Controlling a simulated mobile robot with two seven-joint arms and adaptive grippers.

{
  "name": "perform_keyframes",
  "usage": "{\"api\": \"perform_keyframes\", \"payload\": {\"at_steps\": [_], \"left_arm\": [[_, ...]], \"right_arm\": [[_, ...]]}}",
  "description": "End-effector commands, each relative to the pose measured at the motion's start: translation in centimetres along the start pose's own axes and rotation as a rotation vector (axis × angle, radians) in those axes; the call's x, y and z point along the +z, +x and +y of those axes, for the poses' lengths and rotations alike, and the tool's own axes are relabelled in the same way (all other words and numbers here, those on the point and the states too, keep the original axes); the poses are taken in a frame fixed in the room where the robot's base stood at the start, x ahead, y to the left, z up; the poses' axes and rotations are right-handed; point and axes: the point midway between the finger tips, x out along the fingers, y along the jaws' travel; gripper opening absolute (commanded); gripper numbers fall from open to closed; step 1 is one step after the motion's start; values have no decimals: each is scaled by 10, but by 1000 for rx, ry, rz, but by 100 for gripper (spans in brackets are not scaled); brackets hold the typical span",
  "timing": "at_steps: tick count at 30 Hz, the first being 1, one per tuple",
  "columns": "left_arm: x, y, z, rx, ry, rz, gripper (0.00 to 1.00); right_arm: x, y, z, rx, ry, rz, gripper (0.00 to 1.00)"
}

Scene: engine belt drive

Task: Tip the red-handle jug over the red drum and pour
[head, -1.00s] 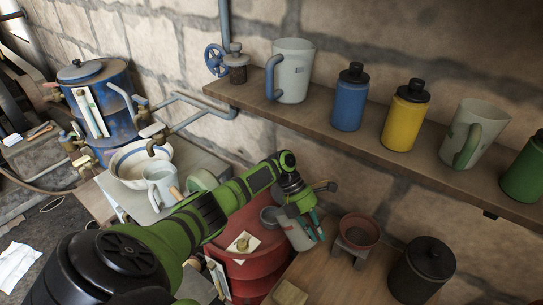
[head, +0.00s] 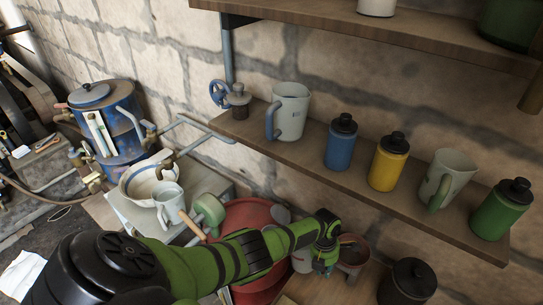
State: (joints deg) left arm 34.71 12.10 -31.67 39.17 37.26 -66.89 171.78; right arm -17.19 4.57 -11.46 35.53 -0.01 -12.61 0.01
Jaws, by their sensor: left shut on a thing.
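The red drum (head: 243,217) stands low in the middle of the head view, partly hidden behind my left arm. My left gripper (head: 325,264) is at the drum's right side, shut on a pale jug (head: 301,263). Only part of the jug shows behind the gripper and arm. Its handle colour and exact tilt cannot be made out, and no liquid is visible. My right gripper is not in view.
A shelf (head: 330,170) above holds a blue-handle jug (head: 291,112), a green-handle jug (head: 446,178) and several bottles. A red bowl (head: 353,252) and a black canister (head: 409,281) stand to the right.

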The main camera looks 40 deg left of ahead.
Motion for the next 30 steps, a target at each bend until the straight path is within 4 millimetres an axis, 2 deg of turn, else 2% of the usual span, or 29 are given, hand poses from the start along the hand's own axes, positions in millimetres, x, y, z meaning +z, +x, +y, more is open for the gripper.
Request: {"api": "perform_keyframes", "payload": {"at_steps": [9,19,23,30], "left_arm": [[1,16,-1,99,-7,22,0],[0,22,-4,139,0,33,0],[1,16,-6,139,3,32,0],[1,-11,-8,142,-1,33,0]], "right_arm": [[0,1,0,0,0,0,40],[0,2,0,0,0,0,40],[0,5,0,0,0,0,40],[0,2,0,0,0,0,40]]}}
